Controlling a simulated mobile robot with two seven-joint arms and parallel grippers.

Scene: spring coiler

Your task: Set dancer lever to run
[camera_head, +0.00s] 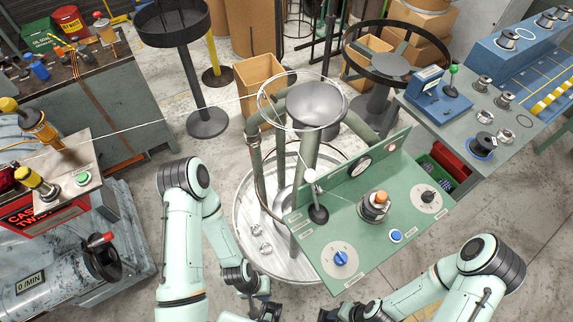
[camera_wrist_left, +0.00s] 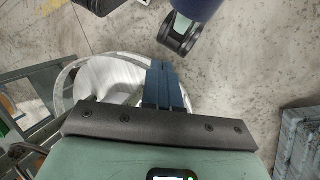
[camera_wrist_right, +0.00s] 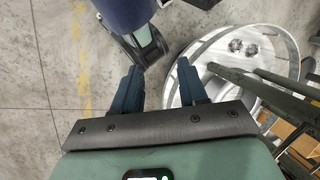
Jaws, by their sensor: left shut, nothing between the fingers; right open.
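A lever with a white ball knob (camera_head: 311,176) and a dark base stands on the green control panel (camera_head: 330,262); it looks close to upright. I cannot read any label that names it the dancer lever or marks run. My left gripper (camera_head: 262,309) is low at the bottom edge, left of the panel and apart from it. In the left wrist view its fingers (camera_wrist_left: 163,86) are together and empty. My right gripper (camera_head: 347,312) is at the bottom edge below the panel, partly cut off. In the right wrist view its fingers (camera_wrist_right: 157,88) are apart with nothing between.
A round metal tray (camera_head: 250,225) with posts stands behind. A blue machine with a green-knobbed lever (camera_head: 453,70) is at right.

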